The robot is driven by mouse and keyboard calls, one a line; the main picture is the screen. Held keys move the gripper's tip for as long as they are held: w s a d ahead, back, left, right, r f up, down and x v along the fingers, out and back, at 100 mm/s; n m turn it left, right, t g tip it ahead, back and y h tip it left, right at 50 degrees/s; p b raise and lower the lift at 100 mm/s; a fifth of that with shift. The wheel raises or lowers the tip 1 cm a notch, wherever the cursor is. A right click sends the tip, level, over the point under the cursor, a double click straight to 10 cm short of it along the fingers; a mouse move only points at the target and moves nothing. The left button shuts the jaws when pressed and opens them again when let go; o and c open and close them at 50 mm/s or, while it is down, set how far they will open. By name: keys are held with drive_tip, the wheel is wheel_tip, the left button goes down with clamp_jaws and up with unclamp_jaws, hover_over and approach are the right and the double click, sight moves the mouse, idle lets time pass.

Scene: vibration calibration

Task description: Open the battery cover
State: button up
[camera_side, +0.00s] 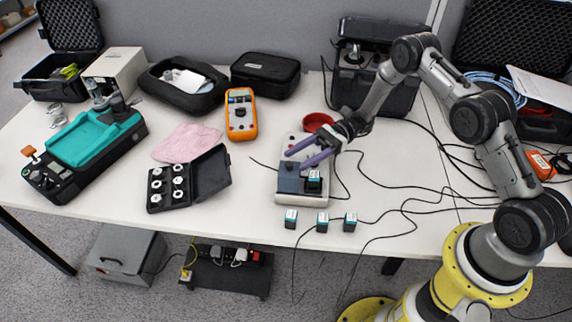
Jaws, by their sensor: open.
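A light grey device (290,198) lies near the front edge of the white table, right of centre. A dark blue-grey panel (289,178) on its lower left may be the battery cover; I cannot tell whether it is closed. A dark block with a teal and white top (314,181), like a battery, sits on or in the device's right side. My gripper (296,160) reaches in from the upper right. Its two purple fingers are apart, with nothing seen between them. They are over the device, close to the dark panel; contact cannot be told.
Three similar batteries (322,222) stand along the front edge. A red bowl (318,121) is behind the device. An orange multimeter (241,113), a pink cloth (186,142) and an open black case (210,173) lie left. Loose black cables (400,187) cross the table to the right.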

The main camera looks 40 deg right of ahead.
drive_tip(key=d, duration=0.6)
drive_tip(key=shift+d, duration=0.4)
drive_tip(key=shift+a, duration=0.1)
